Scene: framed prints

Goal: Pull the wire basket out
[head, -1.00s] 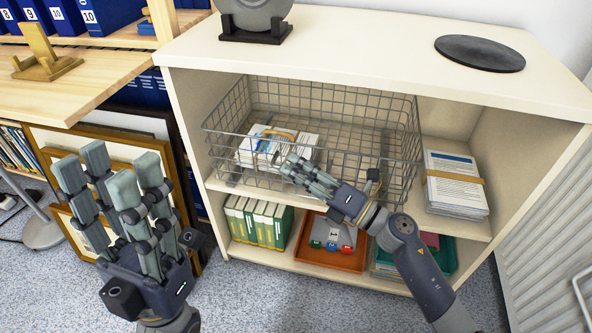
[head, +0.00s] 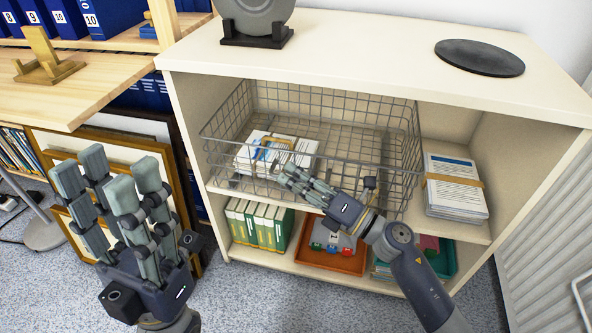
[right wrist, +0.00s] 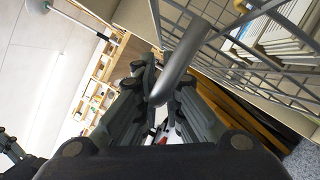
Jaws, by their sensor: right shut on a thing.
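The grey wire basket (head: 385,160) sits on the upper shelf of a cream cabinet, its front standing out past the shelf edge. White booklets or cards (head: 268,150) lie inside it at the left. My right gripper (head: 290,177) is at the basket's front, shut on its front rim or handle; the right wrist view shows a thick grey bar (right wrist: 182,62) of the basket between the fingers. The fingers hide part of the basket front. My left gripper (head: 105,185) is open and empty at the left, in front of the framed prints and away from the basket.
Banded papers (head: 453,184) lie on the shelf right of the basket. Below are green books (head: 262,222) and an orange tray (head: 325,258). Framed prints (head: 150,138) lean at the left. A ribbed white panel (head: 545,225) stands at the right. The floor in front is free.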

